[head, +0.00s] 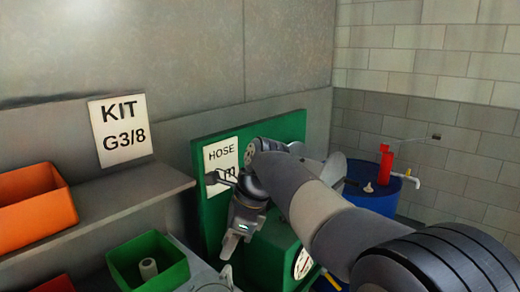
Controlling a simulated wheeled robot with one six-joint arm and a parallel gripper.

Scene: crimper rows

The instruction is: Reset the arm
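My arm reaches in from the lower right, in front of the green panel. My gripper (229,247) hangs from the wrist and points down, slightly left, above the grey surface by the green machine. Its fingers appear small and close to edge-on, so I cannot tell whether they are open or shut. I see nothing clearly held in it.
A green panel (290,127) with a HOSE sign (222,158), partly covered by my wrist, stands close behind. An orange bin (36,207) sits on the left shelf (120,207). Below is a green bin (176,276) with a pale cylinder (148,268). A blue drum (384,198) stands right.

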